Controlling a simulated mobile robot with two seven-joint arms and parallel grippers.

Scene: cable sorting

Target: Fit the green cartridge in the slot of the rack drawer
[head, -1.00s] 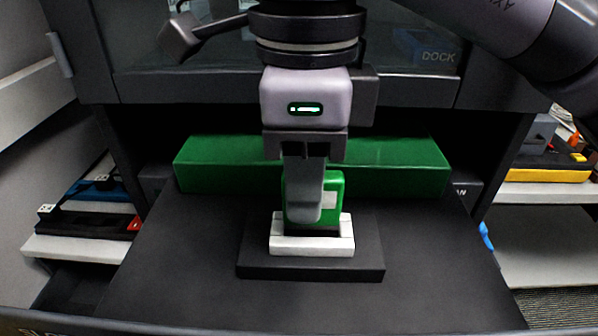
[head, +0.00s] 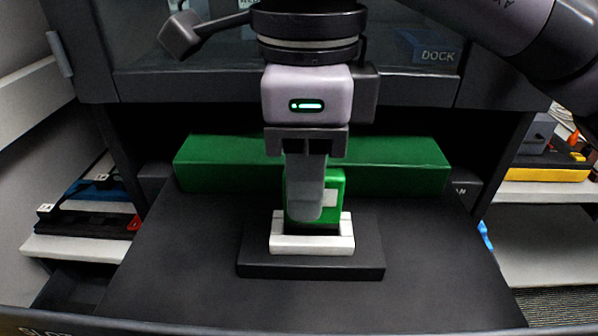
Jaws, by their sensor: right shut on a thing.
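The green cartridge (head: 333,188) stands upright, with a pale label on its front. My right gripper (head: 306,205) comes down from above and is shut on it; a grey finger covers much of its left side. The cartridge's dark lower end is in or right behind the white slot piece (head: 312,244); how deep it sits is hidden by the slot's front wall. The slot piece stands on a black base block (head: 310,270) in the rack drawer (head: 190,270). My left gripper is not in view.
A long green block (head: 225,165) lies across the back of the drawer, behind the gripper. A dark cabinet front marked DOCK (head: 437,57) is above. Side shelves hold blue, black and yellow items (head: 545,174). The drawer floor on both sides of the base is clear.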

